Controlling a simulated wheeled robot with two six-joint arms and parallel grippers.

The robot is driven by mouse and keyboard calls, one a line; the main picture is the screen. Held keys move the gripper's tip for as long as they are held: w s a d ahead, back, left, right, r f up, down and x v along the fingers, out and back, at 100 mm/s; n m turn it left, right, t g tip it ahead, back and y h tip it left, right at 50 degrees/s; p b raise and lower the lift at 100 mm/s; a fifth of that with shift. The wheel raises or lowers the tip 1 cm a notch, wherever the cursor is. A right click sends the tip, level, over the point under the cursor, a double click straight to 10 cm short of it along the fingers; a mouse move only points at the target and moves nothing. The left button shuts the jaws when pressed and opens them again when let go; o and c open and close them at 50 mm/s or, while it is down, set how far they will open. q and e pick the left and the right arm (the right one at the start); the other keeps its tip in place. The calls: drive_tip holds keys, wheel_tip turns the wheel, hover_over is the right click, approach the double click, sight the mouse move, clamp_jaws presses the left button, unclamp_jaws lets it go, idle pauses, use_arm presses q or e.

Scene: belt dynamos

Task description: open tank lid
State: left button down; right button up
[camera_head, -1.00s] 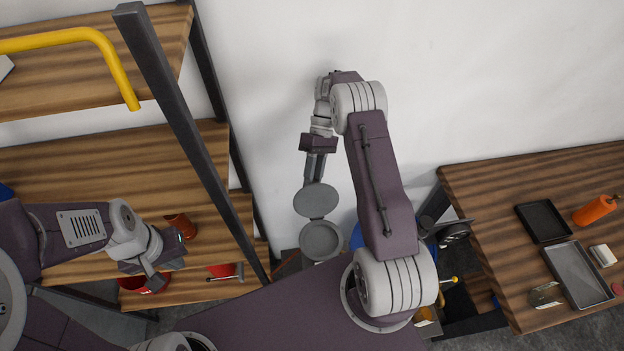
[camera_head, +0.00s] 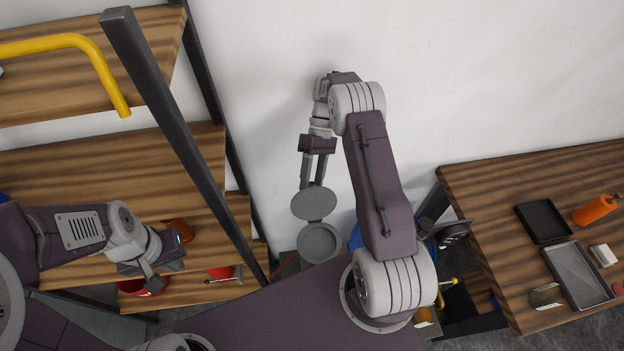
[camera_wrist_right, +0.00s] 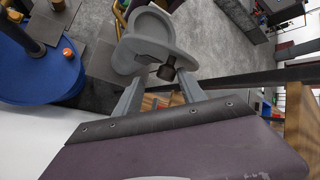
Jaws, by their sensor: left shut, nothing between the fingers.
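The tank (camera_head: 320,242) is a round grey vessel low in the middle of the head view. Its round grey lid (camera_head: 313,203) stands open, hinged at the tank's far rim. My right gripper (camera_head: 313,182) is at the lid's far side with its fingers spread. In the right wrist view the open right gripper (camera_wrist_right: 162,84) has a small dark knob (camera_wrist_right: 167,70) between its fingertips; I see no clear contact. The lid (camera_wrist_right: 140,57) and tank (camera_wrist_right: 152,27) lie beyond. My left gripper (camera_head: 153,281) is shut and empty at the lower left, near the shelf.
A wooden shelf with a dark upright post (camera_head: 180,130) and a yellow rail (camera_head: 112,75) is at left. A red container (camera_head: 140,287) is there. A wooden table (camera_head: 480,200) with trays and an orange bottle (camera_head: 597,209) stands at right. A blue drum (camera_wrist_right: 40,70) is near the tank.

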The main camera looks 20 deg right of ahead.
idle(0.4)
drive_tip(key=s+d+r+b, duration=0.6)
drive_tip(key=s+r+b, duration=0.1)
drive_tip(key=s+r, duration=0.3)
drive_tip(key=shift+r+b, duration=0.35)
drive_tip(key=shift+r, duration=0.2)
